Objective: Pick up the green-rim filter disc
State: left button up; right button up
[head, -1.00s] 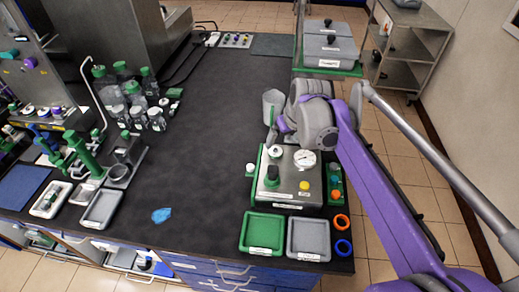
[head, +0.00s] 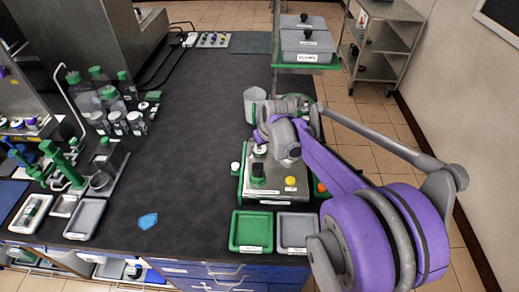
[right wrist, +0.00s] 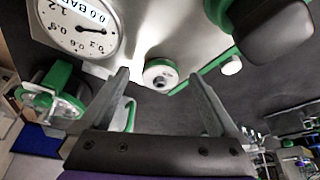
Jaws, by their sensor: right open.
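A small round white disc with a green rim (right wrist: 160,66) and a dark centre sits on the grey metal top of the instrument box. A white round piece (head: 260,150) shows there in the head view, near the back of the box (head: 284,186). My right gripper (right wrist: 160,80) is open, with one finger to each side of the disc in the right wrist view. The fingers look apart from it, and nothing is between them in their grip. In the head view my right gripper (head: 259,137) is small and partly hidden by its own arm. My left gripper is out of view.
A pressure gauge (right wrist: 80,22) and a dark knob with a green base (right wrist: 268,28) flank the disc. A green clamp-like part (right wrist: 50,97) stands nearby. Green (head: 251,230) and grey (head: 297,231) trays lie in front of the box.

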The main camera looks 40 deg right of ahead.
aim_at(262, 151)
jog(key=shift+c, duration=0.3)
jog(key=c, duration=1.3)
jog(key=shift+c, duration=0.2)
jog(key=shift+r, duration=0.15)
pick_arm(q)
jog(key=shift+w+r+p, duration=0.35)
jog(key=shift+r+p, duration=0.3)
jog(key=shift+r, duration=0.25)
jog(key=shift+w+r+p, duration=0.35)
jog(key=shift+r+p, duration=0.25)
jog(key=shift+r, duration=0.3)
pick_arm(e)
notch_tip(262, 151, up, 13)
